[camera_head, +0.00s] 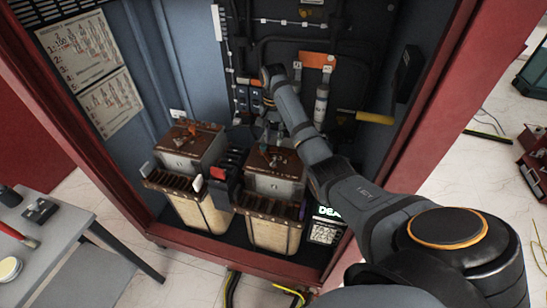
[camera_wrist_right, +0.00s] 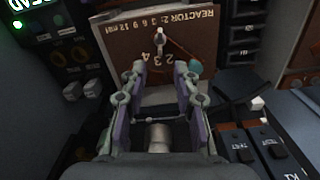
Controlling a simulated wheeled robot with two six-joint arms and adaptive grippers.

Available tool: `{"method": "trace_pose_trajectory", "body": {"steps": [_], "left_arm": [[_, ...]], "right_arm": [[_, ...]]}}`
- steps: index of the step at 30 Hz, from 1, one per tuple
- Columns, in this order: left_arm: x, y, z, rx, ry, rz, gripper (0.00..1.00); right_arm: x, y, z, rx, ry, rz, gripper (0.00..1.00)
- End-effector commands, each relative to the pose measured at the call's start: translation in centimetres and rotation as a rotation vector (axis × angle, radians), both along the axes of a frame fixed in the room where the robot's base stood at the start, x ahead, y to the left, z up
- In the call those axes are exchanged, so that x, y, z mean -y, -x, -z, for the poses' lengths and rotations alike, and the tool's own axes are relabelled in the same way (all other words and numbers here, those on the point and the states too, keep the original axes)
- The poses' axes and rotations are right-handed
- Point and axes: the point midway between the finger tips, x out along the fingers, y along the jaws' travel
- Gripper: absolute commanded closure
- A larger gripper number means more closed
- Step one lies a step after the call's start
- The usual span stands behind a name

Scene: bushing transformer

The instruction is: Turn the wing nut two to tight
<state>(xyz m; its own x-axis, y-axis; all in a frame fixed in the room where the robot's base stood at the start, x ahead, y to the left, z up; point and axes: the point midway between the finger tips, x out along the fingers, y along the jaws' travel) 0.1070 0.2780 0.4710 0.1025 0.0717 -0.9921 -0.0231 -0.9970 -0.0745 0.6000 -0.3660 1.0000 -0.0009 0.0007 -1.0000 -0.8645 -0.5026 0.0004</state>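The brown plate (camera_wrist_right: 115,45) marked "REACTOR: 2" lies ahead of my right gripper (camera_wrist_right: 166,72) in the right wrist view. On the plate is a small pale wing nut (camera_wrist_right: 160,40), near the numbers 2, 3 and 4. The gripper's two fingers are spread on either side of the line to it, with nothing between the fingertips. The nut appears beyond the tips, apart from them. In the head view my right gripper (camera_head: 264,130) hangs above the right-hand brown-topped transformer (camera_head: 275,185). The wing nut is too small to make out there. My left gripper is out of view.
A similar brown-topped unit (camera_head: 190,150) stands left of it. Dark switches (camera_head: 225,175) fill the gap between them. The red cabinet frame (camera_head: 435,80) encloses the space. A yellow handle (camera_head: 374,118) sticks out at the right. A grey table (camera_head: 60,235) stands at the lower left.

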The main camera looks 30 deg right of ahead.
Motion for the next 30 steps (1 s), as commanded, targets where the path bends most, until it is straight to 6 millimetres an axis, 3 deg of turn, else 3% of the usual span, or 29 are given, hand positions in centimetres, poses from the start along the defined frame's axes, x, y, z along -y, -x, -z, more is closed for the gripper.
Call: {"method": "trace_pose_trajectory", "body": {"steps": [5, 15, 20, 27, 30], "left_arm": [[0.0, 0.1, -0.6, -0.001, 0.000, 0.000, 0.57], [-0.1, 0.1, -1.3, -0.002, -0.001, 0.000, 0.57], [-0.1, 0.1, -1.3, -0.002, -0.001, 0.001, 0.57], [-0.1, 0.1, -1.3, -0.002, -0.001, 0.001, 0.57], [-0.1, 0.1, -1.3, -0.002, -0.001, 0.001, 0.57]], "right_arm": [[0.0, 0.1, 2.4, -0.004, 0.000, -0.002, 0.70], [-0.1, 0.1, 9.1, -0.002, 0.000, -0.004, 0.70], [0.0, 0.1, 10.3, 0.001, 0.002, -0.004, 0.70], [0.0, 0.0, 10.5, 0.001, 0.002, -0.004, 0.70], [0.0, 0.0, 10.5, 0.001, 0.002, -0.004, 0.81]]}}
